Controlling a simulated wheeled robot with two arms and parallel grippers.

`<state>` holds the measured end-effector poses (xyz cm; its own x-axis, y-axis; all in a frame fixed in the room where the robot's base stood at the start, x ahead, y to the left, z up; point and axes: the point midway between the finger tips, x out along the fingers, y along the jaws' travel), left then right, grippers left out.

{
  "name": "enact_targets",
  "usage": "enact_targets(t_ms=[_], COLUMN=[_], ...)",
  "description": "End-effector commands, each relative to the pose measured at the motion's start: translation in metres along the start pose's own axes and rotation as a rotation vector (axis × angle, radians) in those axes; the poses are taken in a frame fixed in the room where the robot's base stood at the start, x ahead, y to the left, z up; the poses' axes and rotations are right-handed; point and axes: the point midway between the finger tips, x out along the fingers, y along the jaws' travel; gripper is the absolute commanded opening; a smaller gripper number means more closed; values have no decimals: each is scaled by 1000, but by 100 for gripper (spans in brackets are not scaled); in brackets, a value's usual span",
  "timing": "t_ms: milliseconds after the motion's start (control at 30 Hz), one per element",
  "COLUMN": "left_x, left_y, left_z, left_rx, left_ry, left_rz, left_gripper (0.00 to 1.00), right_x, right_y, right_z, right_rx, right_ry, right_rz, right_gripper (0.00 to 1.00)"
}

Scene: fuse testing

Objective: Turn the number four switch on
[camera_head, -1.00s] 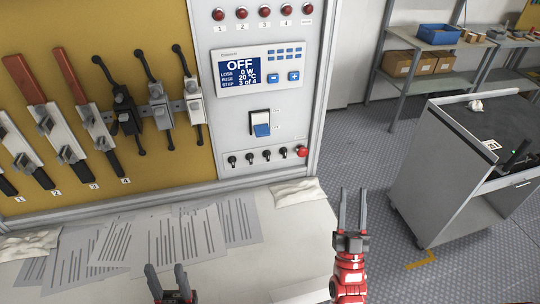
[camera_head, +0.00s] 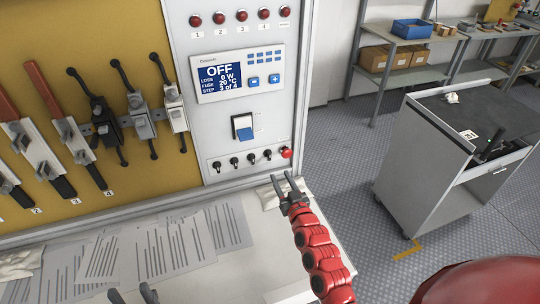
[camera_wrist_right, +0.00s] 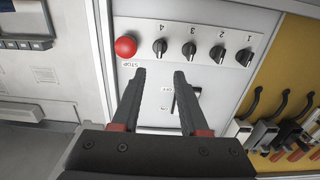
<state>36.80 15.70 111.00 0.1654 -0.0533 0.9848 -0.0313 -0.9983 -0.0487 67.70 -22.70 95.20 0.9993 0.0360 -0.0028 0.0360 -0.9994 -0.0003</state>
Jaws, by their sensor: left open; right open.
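The number four switch is a small black rotary knob (camera_head: 267,154) at the right end of a row of black knobs on the grey panel, beside the red stop button (camera_head: 285,152). In the right wrist view, which is upside down, the number four knob (camera_wrist_right: 160,46) stands next to the red stop button (camera_wrist_right: 125,46). My right gripper (camera_head: 281,176) is open and empty, just below the knob row in the head view. Its fingertips (camera_wrist_right: 160,75) lie in line with the number four knob, apart from it. My left gripper (camera_head: 131,293) is open at the bottom edge, mostly cut off.
A rocker switch (camera_head: 242,127) and a display (camera_head: 237,74) reading OFF sit above the knobs. Fuse holders hang on the yellow board (camera_head: 130,30). Papers (camera_head: 150,245) lie on the white bench. A grey cart (camera_head: 430,160) stands to the right.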

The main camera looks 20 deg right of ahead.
Motion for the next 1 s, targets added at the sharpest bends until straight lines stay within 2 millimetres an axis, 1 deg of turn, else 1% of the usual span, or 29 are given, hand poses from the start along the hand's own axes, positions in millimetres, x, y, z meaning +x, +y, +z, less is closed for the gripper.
enact_targets(t_ms=[33, 100, 233, 333, 400, 500, 600, 700, 967, 1000], left_x=[4, 6, 6, 1, -1, -11, -15, -16, -16, -16], left_y=[0, 0, 0, 0, 0, 0, 1, 1, 1, 1], left_z=[-1, -1, -1, 0, 0, 2, 2, 3, 3, 3], left_rx=[0, 0, 0, 0, 0, 0, 0, 0, 0, 0], left_ry=[0, 0, 0, 0, 0, 0, 0, 0, 0, 0], left_rz=[0, 0, 0, 0, 0, 0, 0, 0, 0, 0], left_gripper=[50, 50, 50, 50, 50, 50, 50, 50, 50, 50], right_x=[10, 25, 49, 67, 78, 92, 101, 105, 106, 106], right_y=[-1, 0, -1, -2, -1, -1, 0, 0, 0, 0], right_z=[-3, -4, -2, 2, -1, 5, 1, -1, -1, -1], right_rx=[-1, -2, -1, -2, -2, -2, -2, -1, 0, 0], right_ry=[0, 3, 1, 0, 6, 2, 4, 5, 3, 3], right_rz=[-2, 0, -1, -2, 0, 0, 0, 1, 2, 2], right_gripper=[44, 44, 44, 44, 44, 44, 44, 44, 44, 40])
